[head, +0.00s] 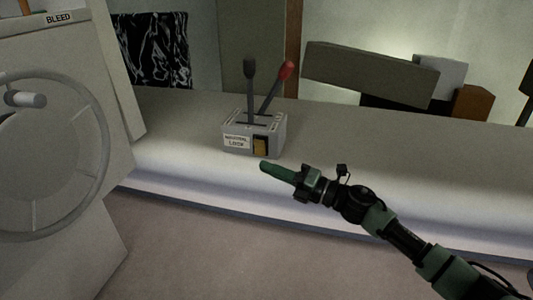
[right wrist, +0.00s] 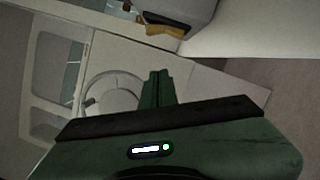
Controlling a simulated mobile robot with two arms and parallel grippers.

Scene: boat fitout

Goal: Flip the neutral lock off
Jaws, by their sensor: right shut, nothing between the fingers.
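The neutral lock (head: 261,145) is a yellow rocker on the front of a grey lever box (head: 280,128), beside a label reading neutral lock. The box stands on a pale ledge and carries a black-knobbed lever (head: 249,75) and a red-knobbed lever (head: 281,79). My right gripper (head: 264,166) is shut and empty, its green fingertips just below and in front of the rocker; I cannot tell whether they touch it. My left gripper is not in view.
A grey cabinet with a handwheel (head: 98,155) and a bleed label (head: 59,18) stands at the left. The ledge (head: 380,150) is clear to the right of the box. Blocks and boards (head: 370,72) stand behind it.

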